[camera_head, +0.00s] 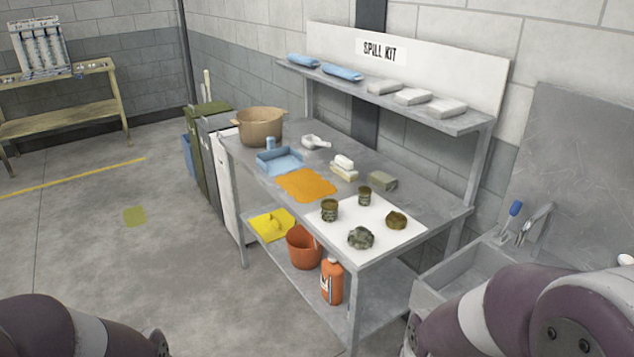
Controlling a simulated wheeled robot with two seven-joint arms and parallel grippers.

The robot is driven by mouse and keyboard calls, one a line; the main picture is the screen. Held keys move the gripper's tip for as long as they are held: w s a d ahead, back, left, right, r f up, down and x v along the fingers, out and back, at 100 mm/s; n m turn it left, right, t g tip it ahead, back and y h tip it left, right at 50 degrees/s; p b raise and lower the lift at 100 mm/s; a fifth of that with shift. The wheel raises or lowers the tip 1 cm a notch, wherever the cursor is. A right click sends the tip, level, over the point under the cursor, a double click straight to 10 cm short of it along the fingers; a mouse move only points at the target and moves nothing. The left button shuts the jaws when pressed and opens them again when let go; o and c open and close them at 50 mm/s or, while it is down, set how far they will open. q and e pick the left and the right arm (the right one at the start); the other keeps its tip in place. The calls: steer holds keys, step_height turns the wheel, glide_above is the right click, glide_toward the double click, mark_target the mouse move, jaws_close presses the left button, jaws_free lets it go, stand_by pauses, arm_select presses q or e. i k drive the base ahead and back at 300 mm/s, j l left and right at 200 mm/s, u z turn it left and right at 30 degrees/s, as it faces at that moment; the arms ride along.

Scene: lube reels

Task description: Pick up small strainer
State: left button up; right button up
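On the white sheet (385,238) at the front of the grey metal table (445,212) lie several dark, soiled parts. A small upright cylinder (364,196), likely the small strainer, stands at the sheet's back edge. A larger, similar cylinder (329,210) stands to its left, nearer the front. A round, low brownish part (396,220) is at the right, and a crumpled dark lump (361,238) is in front. Which one is the strainer is too small to tell surely. Only my arm links show at the lower left and lower right; both grippers are out of view.
A sink (470,270) stands right.

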mark_target(365, 192)
steer(key=i+j+u, duration=0.25)
steer(key=i, duration=0.25)
steer(key=i+j+u, duration=0.2)
steer(key=i, duration=0.3)
steer(key=i+u, duration=0.25)
steer(key=i, duration=0.25)
steer(key=i+z, duration=0.2)
steer(key=z, duration=0.2)
steer(key=i+z, duration=0.25)
steer(key=z, duration=0.15)
steer(key=i+j+z, duration=0.15)
steer(key=z, duration=0.25)
steer(key=i+j+z, duration=0.15)
steer(key=z, duration=0.25)
steer(key=i+z, duration=0.25)
steer(key=z, duration=0.2)
steer(key=i+z, duration=0.25)
steer(key=z, duration=0.2)
steer(key=i+j+z, duration=0.2)
steer(key=z, duration=0.3)
steer(key=i+j+z, duration=0.15)
steer(key=z, duration=0.3)
steer(key=i+j+z, duration=0.15)
steer(key=j+z, duration=0.3)
